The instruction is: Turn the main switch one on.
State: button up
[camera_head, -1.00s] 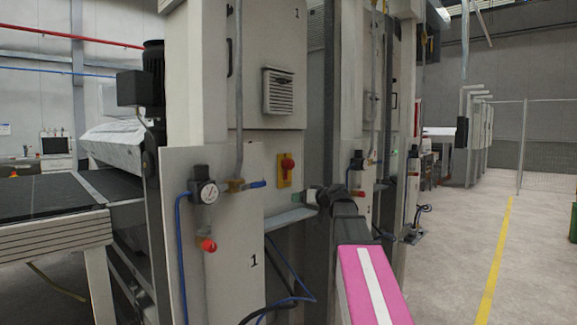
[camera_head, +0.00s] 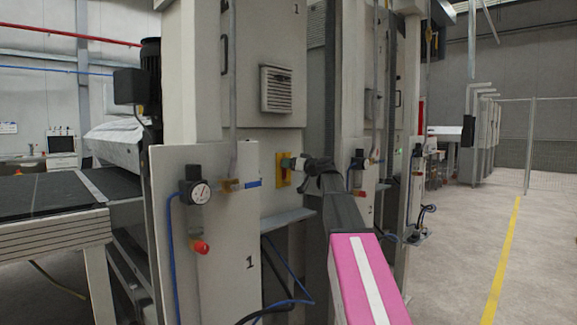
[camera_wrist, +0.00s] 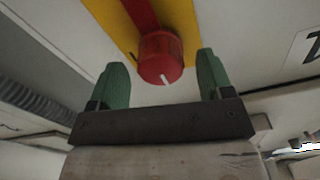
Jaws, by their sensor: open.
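The main switch is a red rotary knob (camera_wrist: 161,58) with a white pointer mark, on a yellow plate (camera_wrist: 115,28) fixed to the machine cabinet marked 1. In the wrist view my gripper (camera_wrist: 161,80) is open, with one green finger on each side of the knob and gaps to both.
A pressure gauge (camera_head: 200,193) and a small red knob (camera_head: 201,247) sit on the panel to the left. A metal ledge (camera_head: 288,220) juts out below the switch. A vent (camera_head: 277,89) is above. Open floor lies to the right.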

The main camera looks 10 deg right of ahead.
jog(key=shift+x, duration=1.2)
jog(key=c, duration=0.9)
